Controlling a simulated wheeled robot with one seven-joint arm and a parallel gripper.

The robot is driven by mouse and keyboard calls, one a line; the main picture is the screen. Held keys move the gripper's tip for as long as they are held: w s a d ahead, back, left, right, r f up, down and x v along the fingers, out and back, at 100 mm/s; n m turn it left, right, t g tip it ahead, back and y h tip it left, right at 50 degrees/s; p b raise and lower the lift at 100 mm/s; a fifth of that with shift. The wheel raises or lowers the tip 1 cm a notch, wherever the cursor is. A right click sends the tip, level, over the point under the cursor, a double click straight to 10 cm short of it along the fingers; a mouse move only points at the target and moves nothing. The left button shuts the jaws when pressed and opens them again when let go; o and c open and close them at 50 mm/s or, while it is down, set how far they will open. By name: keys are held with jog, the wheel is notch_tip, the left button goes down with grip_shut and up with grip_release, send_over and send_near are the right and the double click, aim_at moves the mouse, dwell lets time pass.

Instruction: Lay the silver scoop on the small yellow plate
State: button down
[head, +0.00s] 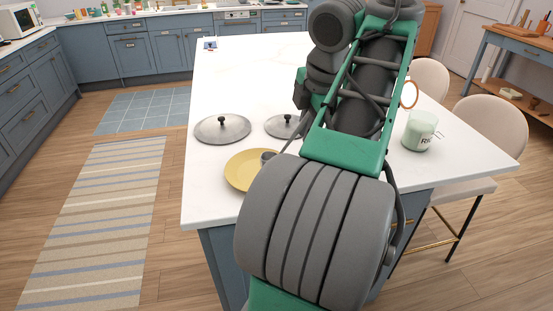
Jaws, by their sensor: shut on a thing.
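The small yellow plate (242,171) lies flat near the front left corner of the white island top. My arm covers its right side. A small grey cup-shaped thing (267,157), which may be the bowl of the silver scoop, shows over the right part of the plate, beside my arm. I cannot tell whether it touches the plate. My gripper is not visible; my own arm links block the middle of the view.
Two grey lids with dark knobs lie behind the plate, one at left (222,128) and one (285,126) partly behind my arm. A pale green jar (420,131) stands right of my arm. The island top (240,75) is mostly clear toward the back. Cream chairs (490,135) stand at right.

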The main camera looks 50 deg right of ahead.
jog(key=w+d+f+b, duration=0.1)
jog(key=w+f+b, duration=0.2)
jog(key=w+d+f+b, duration=0.1)
jog(key=w+f+b, duration=0.1)
jog(key=w+f, duration=0.1)
jog(key=w+d+f+b, duration=0.1)
jog(key=w+f+b, duration=0.1)
jog(key=f, duration=0.3)
jog(key=shift+w+d+f+b, duration=0.1)
jog(key=shift+w+d+b, duration=0.25)
jog(key=shift+b, duration=0.5)
jog(key=c, duration=1.9)
grip_release()
jog(key=o, duration=0.5)
jog(key=shift+c, duration=0.2)
